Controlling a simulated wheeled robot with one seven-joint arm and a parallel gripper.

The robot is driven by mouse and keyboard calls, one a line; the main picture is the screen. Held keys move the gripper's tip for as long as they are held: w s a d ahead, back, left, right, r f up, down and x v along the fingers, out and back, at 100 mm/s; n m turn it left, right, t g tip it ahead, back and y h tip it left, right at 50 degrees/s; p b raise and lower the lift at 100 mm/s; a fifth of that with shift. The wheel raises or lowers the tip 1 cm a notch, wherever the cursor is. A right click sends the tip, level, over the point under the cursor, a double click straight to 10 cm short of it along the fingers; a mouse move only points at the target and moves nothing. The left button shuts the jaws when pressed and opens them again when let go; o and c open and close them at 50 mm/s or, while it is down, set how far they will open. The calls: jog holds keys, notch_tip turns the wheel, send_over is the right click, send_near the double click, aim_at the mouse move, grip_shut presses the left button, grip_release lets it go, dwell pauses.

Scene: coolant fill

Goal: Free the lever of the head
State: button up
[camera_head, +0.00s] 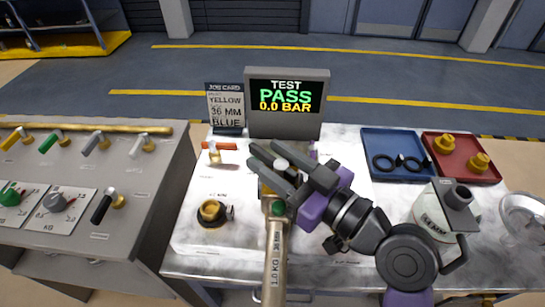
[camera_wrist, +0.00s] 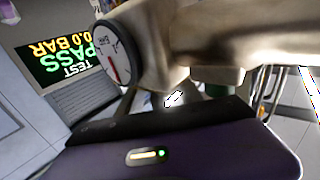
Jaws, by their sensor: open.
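The head (camera_head: 270,190) is a brass-coloured fitting at the middle of the bench, on the end of a pale hose or handle marked 1.0 KG (camera_head: 274,265). My gripper (camera_head: 256,154) is open, its two dark fingers pointing left above the head. A small pale, rounded part (camera_head: 281,162) shows between the fingers; I cannot tell whether it is the lever or whether the fingers touch it. The wrist view shows a round gauge (camera_wrist: 116,53) and the pale metal body (camera_wrist: 210,35) close in front of my purple gripper housing. The lever is not clearly visible there.
A screen (camera_head: 287,97) reads TEST PASS 0.0 BAR, beside a job card (camera_head: 226,106). A brass neck (camera_head: 211,212) and orange-handled valve (camera_head: 214,150) are left. A blue tray (camera_head: 395,145), red tray (camera_head: 483,172) and can (camera_head: 436,215) stand right. A lever panel (camera_head: 80,190) stands far left.

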aim_at(297, 178)
jog(key=b+v, duration=0.1)
jog(key=v, duration=0.6)
jog(key=shift+b, duration=0.4)
jog(key=shift+s+d, duration=0.25)
jog(key=shift+s, duration=0.05)
jog(key=shift+c, duration=0.4)
